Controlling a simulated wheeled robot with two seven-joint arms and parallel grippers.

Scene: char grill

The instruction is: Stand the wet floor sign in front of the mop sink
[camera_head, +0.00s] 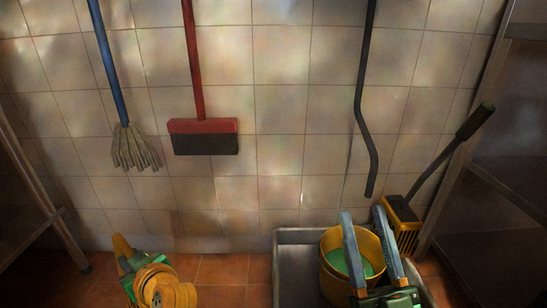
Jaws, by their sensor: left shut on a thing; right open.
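The mop sink (287,265) is a grey metal basin on the floor against the tiled wall, lower right of centre. My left gripper (126,259) is at the lower left, over the tiled floor and well left of the sink. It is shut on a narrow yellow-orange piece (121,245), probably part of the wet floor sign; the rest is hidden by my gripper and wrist. My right gripper (365,233) is open, its two grey-blue fingers spread over the bucket in the sink.
A yellow bucket (330,268) with green inside stands in the sink. A yellow wringer (394,214) with a dark handle is behind it. A mop (134,149) and red broom (203,127) hang on the wall. Red floor tiles (226,269) left of the sink are clear.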

